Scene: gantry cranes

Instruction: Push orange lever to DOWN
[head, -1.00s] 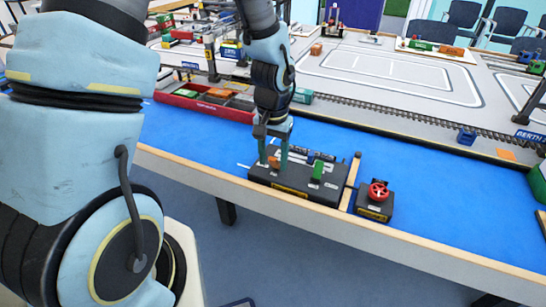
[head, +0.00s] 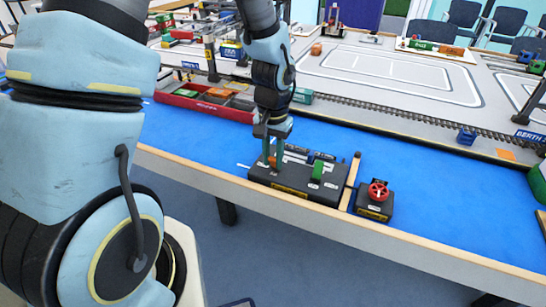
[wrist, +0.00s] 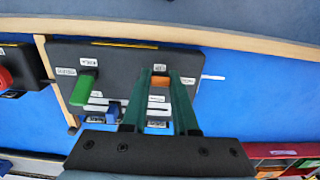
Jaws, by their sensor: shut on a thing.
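A black control box (head: 325,195) lies at the front edge of the blue tabletop and also fills the middle of the wrist view (wrist: 120,58). The orange lever (wrist: 160,82) stands on it between the two fingers of my gripper (wrist: 161,76). In the head view my gripper (head: 272,158) points down at the left part of the box, shut on the orange lever, which is mostly hidden there. A green lever (head: 317,170) and a blue lever (wrist: 113,107) stand beside it. The lever labels are too small to read.
A separate black box with a red handwheel (head: 378,190) stands to the right. A wooden rail (head: 351,180) lies between the boxes. A red tray (head: 205,108) is behind on the left. The blue surface right of the handwheel is clear.

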